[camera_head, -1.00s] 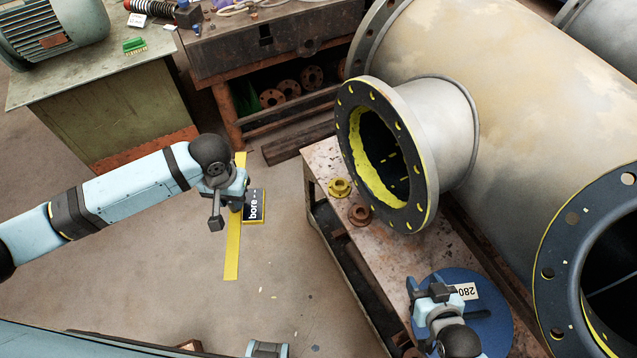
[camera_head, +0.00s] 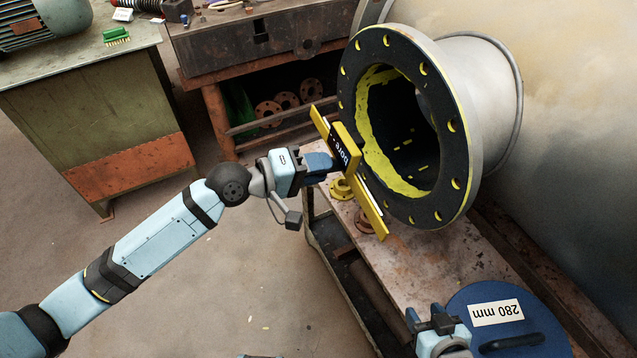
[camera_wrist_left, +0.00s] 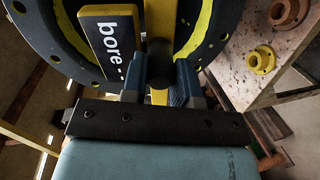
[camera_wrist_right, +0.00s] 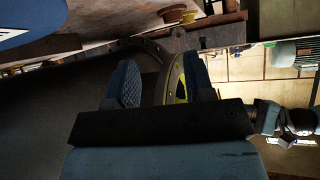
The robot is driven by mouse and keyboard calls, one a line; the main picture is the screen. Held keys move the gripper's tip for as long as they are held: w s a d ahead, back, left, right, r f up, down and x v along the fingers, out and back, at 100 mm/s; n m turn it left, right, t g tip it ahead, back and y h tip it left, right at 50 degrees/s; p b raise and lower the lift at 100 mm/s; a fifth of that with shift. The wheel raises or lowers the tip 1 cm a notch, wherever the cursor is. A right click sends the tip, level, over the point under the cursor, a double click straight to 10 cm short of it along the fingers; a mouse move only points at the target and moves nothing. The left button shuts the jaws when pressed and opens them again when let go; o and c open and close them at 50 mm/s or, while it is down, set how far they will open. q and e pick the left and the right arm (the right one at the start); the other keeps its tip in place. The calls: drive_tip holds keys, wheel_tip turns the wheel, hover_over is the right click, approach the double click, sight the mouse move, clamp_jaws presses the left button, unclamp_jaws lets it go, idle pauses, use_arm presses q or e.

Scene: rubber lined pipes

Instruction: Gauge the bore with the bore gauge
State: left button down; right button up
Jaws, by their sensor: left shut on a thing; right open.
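The bore gauge (camera_head: 375,218) is a long yellow bar with a dark plate lettered "bore". My left gripper (camera_head: 325,163) is shut on it and holds it slanted in front of the pipe flange (camera_head: 440,192). The bore (camera_head: 420,140) is a dark opening with ragged yellow lining at its rim. The gauge overlaps the flange's left edge in the head view; whether they touch I cannot tell. The left wrist view shows the gauge plate (camera_wrist_left: 113,45) against the flange, left of the fingers. My right gripper (camera_head: 432,320) is open and empty beside the blue disc (camera_head: 462,298).
The blue disc, labelled "280 mm" and with a dark handle, lies on the worn bench (camera_head: 400,265). A yellow flanged bush (camera_head: 341,188) and a rusty one (camera_head: 364,222) sit below the flange. A workbench (camera_head: 270,45) stands behind. Floor is clear at the left.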

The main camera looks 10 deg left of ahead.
use_arm(q)
drive_tip(key=shift+w+d+f+n+t+h+b, duration=0.1)
drive_tip(key=shift+w+n+t+h+b, duration=0.35)
drive_tip(key=shift+t+b, duration=0.55)
drive_tip(key=shift+w+b, duration=0.1)
drive_tip(key=shift+b, duration=0.2)
drive_tip(key=shift+r+t, duration=0.4)
